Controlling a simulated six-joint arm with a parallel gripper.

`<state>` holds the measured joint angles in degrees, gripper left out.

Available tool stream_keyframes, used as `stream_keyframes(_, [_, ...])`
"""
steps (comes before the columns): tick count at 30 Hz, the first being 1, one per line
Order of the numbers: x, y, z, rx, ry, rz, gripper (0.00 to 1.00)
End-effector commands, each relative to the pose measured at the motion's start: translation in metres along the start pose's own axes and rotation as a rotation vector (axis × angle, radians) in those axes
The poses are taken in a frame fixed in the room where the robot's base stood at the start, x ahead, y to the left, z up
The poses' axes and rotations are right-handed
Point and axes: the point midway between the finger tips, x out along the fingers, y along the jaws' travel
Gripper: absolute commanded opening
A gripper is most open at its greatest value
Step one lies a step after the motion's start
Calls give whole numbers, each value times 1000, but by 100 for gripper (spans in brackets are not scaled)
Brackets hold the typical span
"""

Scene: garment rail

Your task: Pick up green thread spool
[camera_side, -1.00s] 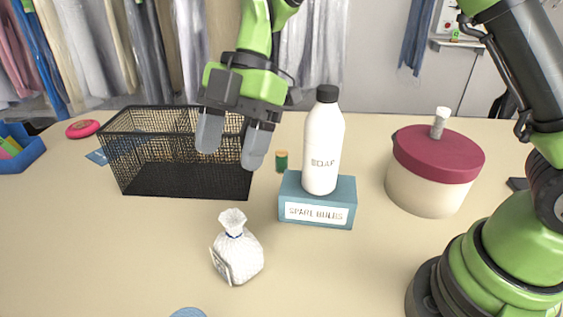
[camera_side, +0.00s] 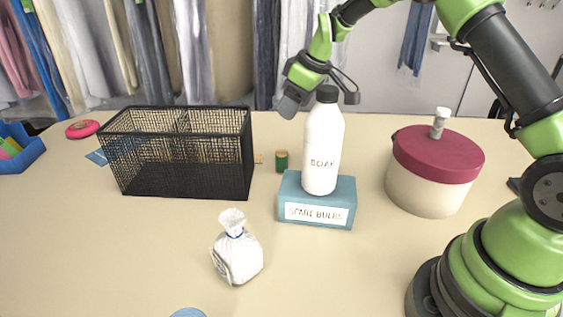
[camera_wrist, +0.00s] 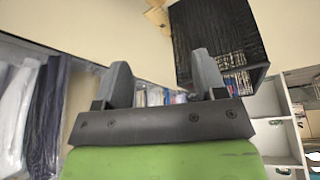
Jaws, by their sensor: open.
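My gripper (camera_side: 290,104) is above and behind the spool, left of the white bottle's cap, and apart from the spool. In the wrist view my gripper's two grey fingers (camera_wrist: 163,75) are spread, with nothing between them.
A black mesh basket (camera_side: 185,193) stands left of the spool. A white soap bottle (camera_side: 322,150) stands on a blue spare bulbs box (camera_side: 317,213). A tied white bag (camera_side: 238,255) is in front. A red-lidded tub (camera_side: 425,190) is right. Garments (camera_side: 80,60) hang behind.

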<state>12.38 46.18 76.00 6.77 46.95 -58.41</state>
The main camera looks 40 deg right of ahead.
Motion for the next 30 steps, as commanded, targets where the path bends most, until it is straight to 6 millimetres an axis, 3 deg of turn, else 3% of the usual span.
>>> stream_keyframes(3, [36, -1, 16, 2, -8, -5, 64])
stream_keyframes(12, [84, -1, 24, -2, -2, -2, 64])
stream_keyframes(21, [111, 0, 25, -2, 0, -1, 64])
stream_keyframes(30, [150, 1, 28, -3, 0, -1, 64])
